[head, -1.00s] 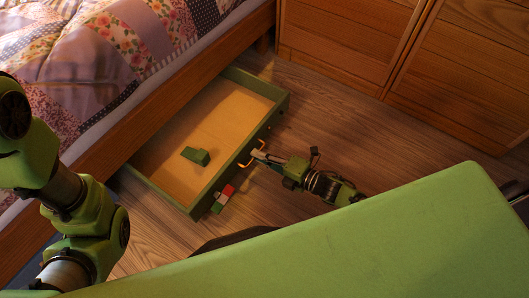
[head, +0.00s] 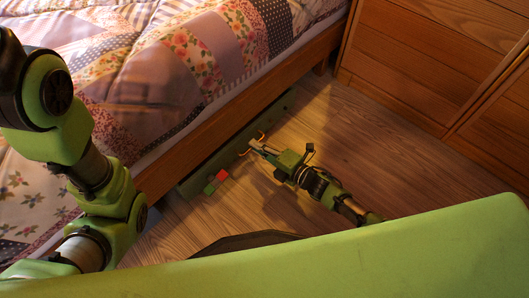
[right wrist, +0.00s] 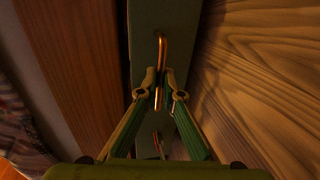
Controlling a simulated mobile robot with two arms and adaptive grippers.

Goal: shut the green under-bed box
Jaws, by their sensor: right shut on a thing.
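The green under-bed box (head: 278,110) shows only as a narrow green strip along the bed's lower edge. Its inside is hidden beneath the bed. In the right wrist view its green front (right wrist: 145,20) fills the middle, with a shiny, brass-coloured handle (right wrist: 162,48) standing out from it. My right gripper (head: 254,146) is at this handle, low by the floor. In the right wrist view its two fingers (right wrist: 161,92) are closed in on the handle from both sides. My left arm shows at the left, but its gripper is out of view.
A red and green toy (head: 216,181) lies on the floor close to the box front. The bed (head: 235,120) with a patchwork quilt is above the box. Wooden cabinets (head: 430,65) stand at the back right. The wooden floor (head: 385,150) between is clear.

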